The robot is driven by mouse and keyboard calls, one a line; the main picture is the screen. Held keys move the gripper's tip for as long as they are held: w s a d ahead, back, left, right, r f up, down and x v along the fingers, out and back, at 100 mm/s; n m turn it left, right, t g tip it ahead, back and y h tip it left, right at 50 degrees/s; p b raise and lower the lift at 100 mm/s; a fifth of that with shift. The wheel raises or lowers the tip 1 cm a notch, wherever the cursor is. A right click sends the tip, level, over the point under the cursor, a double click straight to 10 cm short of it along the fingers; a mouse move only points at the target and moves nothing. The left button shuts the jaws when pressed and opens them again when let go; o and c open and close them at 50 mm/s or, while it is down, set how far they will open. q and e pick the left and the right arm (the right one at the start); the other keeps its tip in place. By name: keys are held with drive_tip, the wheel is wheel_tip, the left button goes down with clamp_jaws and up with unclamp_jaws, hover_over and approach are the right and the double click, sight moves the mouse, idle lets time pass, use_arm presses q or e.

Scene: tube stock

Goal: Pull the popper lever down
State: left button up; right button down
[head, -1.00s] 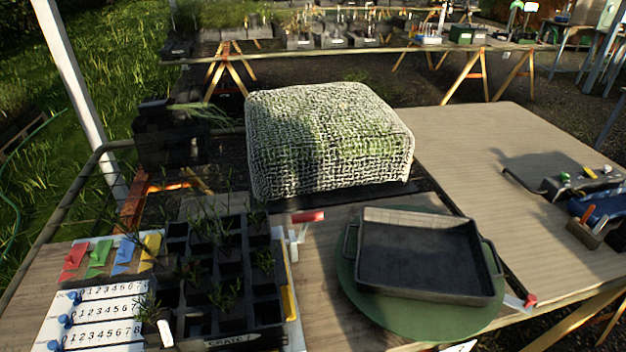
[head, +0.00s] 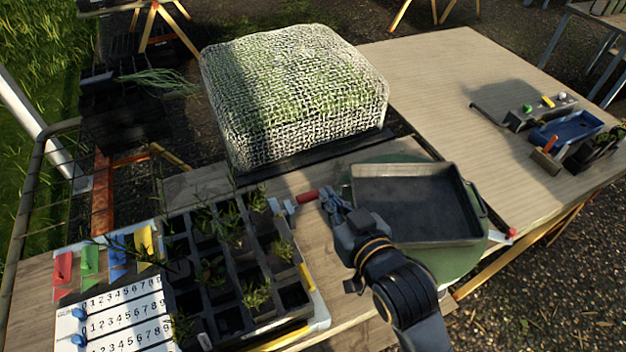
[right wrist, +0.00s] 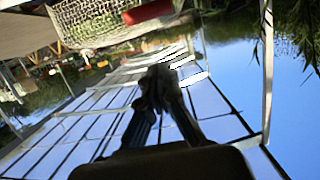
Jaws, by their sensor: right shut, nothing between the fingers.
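The popper lever is a red handle (head: 307,197) on a pale bracket beside the black plant crate (head: 222,331). It points right, roughly level. My right gripper (head: 330,196) is shut and empty, with its fingertips just right of the red handle's end. I cannot tell whether they touch it. In the right wrist view the red handle (right wrist: 148,11) shows at the top, apart in the picture from the closed fingertips (right wrist: 160,76). My left gripper is not in view.
A dark tray (head: 415,205) on a round green mat (head: 402,159) lies behind and right of my right gripper. A netted block (head: 295,95) stands behind. A number board (head: 125,315) with colored flags is at left. The right tabletop (head: 440,80) is mostly clear.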

drive_tip(key=p, duration=0.2)
hover_over(315, 198)
drive_tip(key=w, duration=0.2)
drive_tip(key=shift+a+f, duration=0.25)
drive_tip(key=shift+f, duration=0.25)
drive_tip(key=shift+a+f, duration=0.2)
drive_tip(key=shift+f, duration=0.3)
drive_tip(key=f, duration=0.1)
drive_tip(key=s+f, duration=0.1)
drive_tip(key=f+p, duration=0.1)
drive_tip(key=shift+s+d, duration=0.2)
drive_tip(key=shift+d, duration=0.15)
drive_tip(key=shift+s+d+f, duration=0.1)
drive_tip(key=shift+s+f, duration=0.15)
drive_tip(key=shift+f, duration=0.1)
